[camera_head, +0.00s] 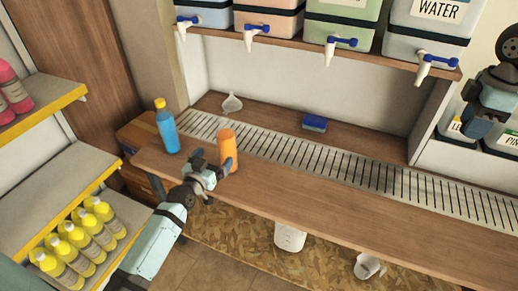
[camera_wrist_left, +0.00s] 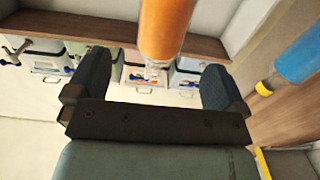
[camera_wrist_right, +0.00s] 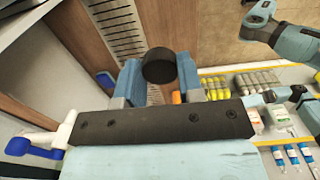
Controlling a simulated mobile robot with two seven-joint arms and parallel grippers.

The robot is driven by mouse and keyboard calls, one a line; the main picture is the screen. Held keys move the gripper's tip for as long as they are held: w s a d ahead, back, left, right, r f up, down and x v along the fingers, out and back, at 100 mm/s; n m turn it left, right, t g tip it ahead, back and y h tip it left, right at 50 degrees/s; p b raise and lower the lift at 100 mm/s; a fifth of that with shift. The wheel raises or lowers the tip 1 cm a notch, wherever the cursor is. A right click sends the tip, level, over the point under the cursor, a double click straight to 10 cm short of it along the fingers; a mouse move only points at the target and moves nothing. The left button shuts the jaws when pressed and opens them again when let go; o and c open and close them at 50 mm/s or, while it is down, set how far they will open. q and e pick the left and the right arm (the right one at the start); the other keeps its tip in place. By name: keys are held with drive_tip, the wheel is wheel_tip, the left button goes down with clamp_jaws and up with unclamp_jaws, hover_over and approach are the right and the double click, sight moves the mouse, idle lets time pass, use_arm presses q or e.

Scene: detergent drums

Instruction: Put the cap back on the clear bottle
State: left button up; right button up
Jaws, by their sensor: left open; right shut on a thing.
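An orange-filled bottle (camera_head: 227,148) stands upright near the left end of the counter. In the left wrist view its narrow clear neck (camera_wrist_left: 157,72) shows with no cap on it. My left gripper (camera_head: 212,163) is open beside this bottle, with its fingers (camera_wrist_left: 157,90) apart. I cannot tell whether they touch it. My right gripper (camera_head: 474,126) is at the far right, above the counter. It is shut on a round black cap (camera_wrist_right: 160,66), which shows between its fingers in the right wrist view. The cap is hidden in the head view.
A blue bottle with a yellow cap (camera_head: 166,128) stands left of the orange one. A white funnel (camera_head: 232,103) and a blue sponge (camera_head: 314,123) lie behind the drain grate (camera_head: 300,155). Drums with taps (camera_head: 340,43) hang over the back. The counter's front (camera_head: 330,210) is clear.

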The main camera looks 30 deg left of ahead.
sight(223, 147)
use_arm(q)
drive_tip(key=w, duration=0.3)
drive_tip(key=shift+w, duration=0.35)
use_arm(e)
drive_tip(key=shift+f, duration=0.2)
use_arm(q)
drive_tip(key=shift+w, duration=0.1)
drive_tip(key=w, duration=0.5)
drive_tip(key=shift+w+a+b, duration=0.1)
drive_tip(key=shift+a+b, duration=0.2)
use_arm(e)
drive_tip(key=shift+f, duration=0.2)
use_arm(q)
drive_tip(key=shift+c, duration=0.5)
drive_tip(key=c, duration=1.3)
drive_tip(key=shift+o, duration=0.2)
